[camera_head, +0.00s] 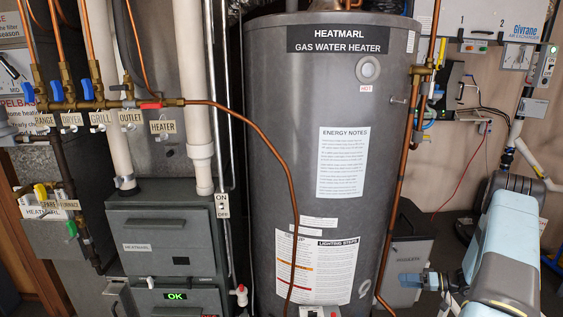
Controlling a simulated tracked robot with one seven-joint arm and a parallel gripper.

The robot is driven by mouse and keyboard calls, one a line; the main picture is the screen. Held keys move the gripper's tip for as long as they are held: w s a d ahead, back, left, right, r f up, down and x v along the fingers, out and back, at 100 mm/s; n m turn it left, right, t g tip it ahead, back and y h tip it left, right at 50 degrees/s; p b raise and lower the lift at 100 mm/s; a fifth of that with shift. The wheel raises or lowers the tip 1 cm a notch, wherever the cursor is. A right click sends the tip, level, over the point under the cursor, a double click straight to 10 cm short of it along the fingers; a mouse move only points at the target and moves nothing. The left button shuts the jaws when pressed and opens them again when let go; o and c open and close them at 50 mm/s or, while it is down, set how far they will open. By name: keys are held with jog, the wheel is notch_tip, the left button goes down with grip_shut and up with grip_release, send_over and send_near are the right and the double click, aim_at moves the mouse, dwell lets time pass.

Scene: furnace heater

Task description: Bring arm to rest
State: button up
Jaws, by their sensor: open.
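My arm is at the lower right, with its pale blue and grey links folded in front of the wall. My gripper (418,281) shows small and partly hidden at the arm's left end, low and to the right of the water heater. It is open, and I see nothing held in it. The tall grey gas water heater (265,140) stands in the middle, apart from the gripper in the picture.
A copper pipe (397,200) runs down the heater's right side, near my gripper. A dark grey box (410,262) stands behind the gripper. The furnace cabinet (165,240) with a green OK display (175,296) is at left, below labelled gas valves (90,95).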

jog(key=s+a+r+g+h, duration=0.15)
jog(key=a+r, duration=0.25)
jog(key=r, duration=0.5)
jog(key=a+r+g+h, duration=0.15)
jog(key=a+r, duration=0.25)
jog(key=r, duration=0.6)
jog(key=s+a+r+g+h, duration=0.15)
jog(key=a+r, duration=0.25)
jog(key=r, duration=0.5)
jog(key=s+a+r+h, duration=0.2)
jog(key=s+a+r, duration=0.25)
jog(key=r, duration=0.25)
jog(key=s+a+r+h, duration=0.2)
jog(key=s+a+r, duration=0.1)
jog(key=s+r, duration=0.3)
jog(key=s+a+r+m+t+h, duration=0.1)
jog(key=s+r, duration=0.4)
jog(key=s, duration=0.5)
jog(key=s+a+r+m+t+h, duration=0.1)
jog(key=s+a+r+t+h, duration=0.2)
jog(key=s+r, duration=0.3)
jog(key=shift+s+a+m+h, duration=0.25)
jog(key=shift+s+h, duration=0.4)
jog(key=shift+s, duration=1.65)
jog(key=shift+r+t, duration=0.1)
jog(key=shift+t, duration=0.15)
